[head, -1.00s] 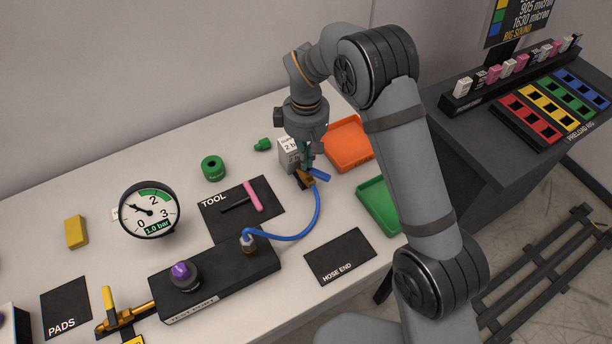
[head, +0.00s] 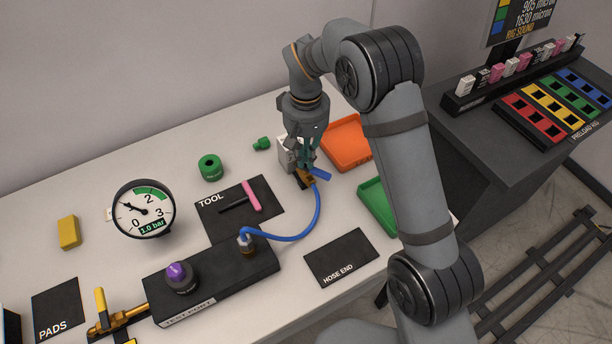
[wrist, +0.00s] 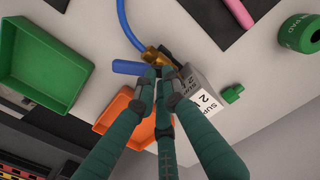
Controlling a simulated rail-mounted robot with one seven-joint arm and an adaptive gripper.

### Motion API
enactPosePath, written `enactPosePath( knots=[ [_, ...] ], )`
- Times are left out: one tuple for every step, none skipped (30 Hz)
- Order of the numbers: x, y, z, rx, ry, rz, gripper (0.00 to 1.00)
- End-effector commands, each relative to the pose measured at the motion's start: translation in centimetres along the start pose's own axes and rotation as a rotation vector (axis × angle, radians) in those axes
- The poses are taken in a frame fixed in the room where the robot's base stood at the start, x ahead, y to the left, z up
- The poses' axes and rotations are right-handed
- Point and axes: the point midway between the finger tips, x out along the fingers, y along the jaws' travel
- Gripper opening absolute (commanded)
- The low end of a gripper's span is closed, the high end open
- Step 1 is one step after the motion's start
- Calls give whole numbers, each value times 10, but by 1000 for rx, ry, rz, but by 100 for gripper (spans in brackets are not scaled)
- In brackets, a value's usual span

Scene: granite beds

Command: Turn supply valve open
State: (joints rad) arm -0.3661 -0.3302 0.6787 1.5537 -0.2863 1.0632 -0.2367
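The supply valve (head: 305,179) is a brass fitting with a blue lever handle (head: 321,173), at the foot of a white-labelled supply block (head: 285,152). In the wrist view the brass body (wrist: 158,58) and blue handle (wrist: 130,67) show just beyond my fingertips. My gripper (head: 307,166) points down at the valve, its green fingers close beside the handle. In the wrist view the fingers of my gripper (wrist: 161,84) converge near the brass body and block label. Whether they touch the handle, or have anything between them, is hidden.
A blue hose (head: 317,213) runs from the valve to the black test block (head: 215,288). The gauge (head: 144,209) reads 1.0 bar. An orange tray (head: 347,143) and a green tray (head: 376,205) stand close on the right. A pink-handled tool (head: 250,196) lies on its mat.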

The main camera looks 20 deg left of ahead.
Motion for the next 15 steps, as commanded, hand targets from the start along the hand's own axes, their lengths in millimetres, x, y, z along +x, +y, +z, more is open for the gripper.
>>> enactPosePath(
  knots=[
    [0, 0, 0, 0, 0, 0, 13],
    [0, 0, 0, -1, 0, 0, 15],
    [0, 0, 0, -1, 0, 0, 17],
    [0, 0, 0, -1, 0, 0, 19],
    [0, 0, 0, -1, 0, 0, 21],
    [0, 0, 0, -1, 0, 0, 23],
    [0, 0, 0, -1, 0, 0, 25],
    [0, 0, 0, -1, 0, 0, 27],
    [0, 0, 0, -2, 0, 0, 29],
    [0, 0, 0, -2, 0, 0, 29],
    [0, 0, 0, -2, 0, 0, 29],
    [0, 0, 0, -2, 0, 0, 29],
    [0, 0, 0, -2, 0, 0, 29],
    [0, 0, 0, -2, 0, 0, 29],
    [0, 0, 0, -2, 0, 0, 29]
  ],
)
